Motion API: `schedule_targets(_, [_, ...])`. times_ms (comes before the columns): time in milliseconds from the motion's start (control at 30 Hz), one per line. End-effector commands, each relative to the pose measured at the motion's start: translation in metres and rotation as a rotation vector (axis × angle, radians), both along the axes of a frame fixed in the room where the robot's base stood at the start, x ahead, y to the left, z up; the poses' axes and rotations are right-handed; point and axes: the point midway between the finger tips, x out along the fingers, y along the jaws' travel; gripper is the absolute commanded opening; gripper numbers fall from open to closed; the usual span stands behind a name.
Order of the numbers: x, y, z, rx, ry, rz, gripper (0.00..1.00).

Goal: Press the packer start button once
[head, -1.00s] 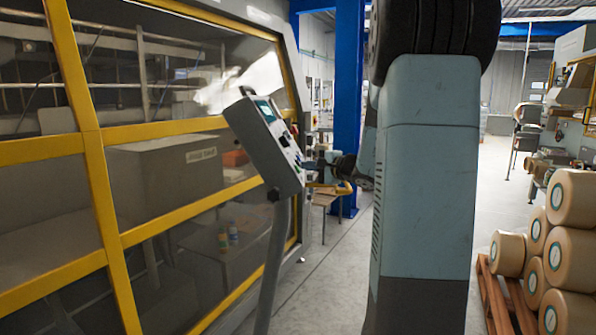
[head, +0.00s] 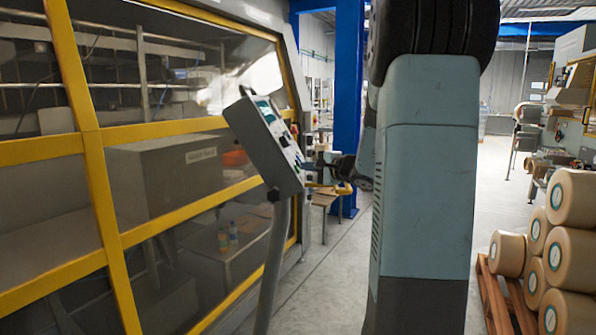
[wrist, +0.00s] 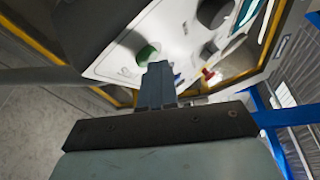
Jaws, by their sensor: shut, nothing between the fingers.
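The control panel (head: 262,145) is a tilted grey box on a slim post in front of the packer. In the wrist view its white face (wrist: 115,62) fills the upper part. A round green button (wrist: 147,53) sits on that face, partly behind my fingertips. My gripper (wrist: 156,68) is shut and empty, with its tips just below the green button in the picture. I cannot tell whether they touch it.
Black knobs (wrist: 212,12) and a small red control (wrist: 207,74) lie near the green button. The packer's yellow-framed guard (head: 100,165) stands behind the panel. A pallet (head: 497,293) with stacked rolls (head: 575,200) is at the right. Grey floor is open beyond.

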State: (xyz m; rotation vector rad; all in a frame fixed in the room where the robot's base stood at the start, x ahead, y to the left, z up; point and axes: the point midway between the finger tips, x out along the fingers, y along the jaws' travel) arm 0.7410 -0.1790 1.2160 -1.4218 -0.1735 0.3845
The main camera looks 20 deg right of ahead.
Motion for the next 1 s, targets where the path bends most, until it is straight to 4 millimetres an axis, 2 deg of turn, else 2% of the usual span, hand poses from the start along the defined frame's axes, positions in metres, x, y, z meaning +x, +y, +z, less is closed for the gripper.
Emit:
schedule_targets(300, [-0.005, -0.01, 0.007, -0.001, 0.0, 0.0, 0.0])
schedule_targets(700, [-0.006, -0.012, 0.008, -0.001, -0.001, -0.001, 0.0])
schedule_targets(1000, [-0.014, -0.029, 0.018, 0.0, -0.001, -0.002, 0.0])
